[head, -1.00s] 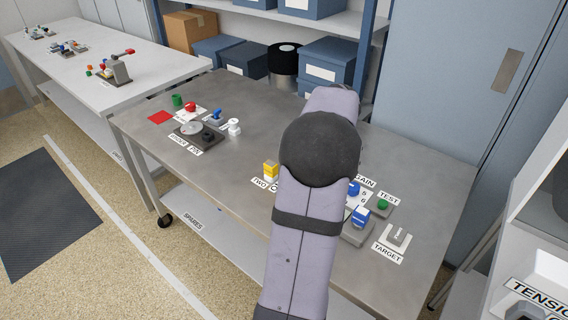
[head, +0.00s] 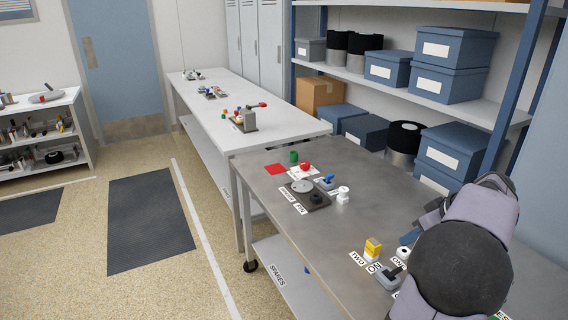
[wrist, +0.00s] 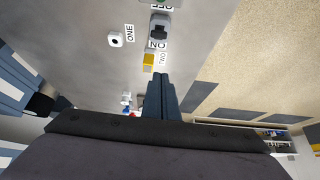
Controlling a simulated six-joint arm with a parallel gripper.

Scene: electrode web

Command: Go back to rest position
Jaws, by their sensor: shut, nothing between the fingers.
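My gripper (wrist: 160,78) shows in the wrist view as two dark blue-grey fingers pressed together, with nothing between them. It is above the grey metal table (wrist: 90,50). In the head view my lilac and black arm fills the lower right, over the table's right part (head: 330,245), and part of the gripper (head: 432,214) shows at its left side. A yellow block (head: 373,247) by the TWO label stands on the table, left of the arm; it also shows in the wrist view (wrist: 148,60). A white round piece (head: 404,253) is by the ONE label.
A dark plate with a grey disc (head: 302,186), a red button (head: 305,167), a green cylinder (head: 294,157) and a white knob (head: 343,194) stand farther left on the table. Shelves with blue boxes (head: 447,85) are behind. A white bench (head: 215,115) is beyond.

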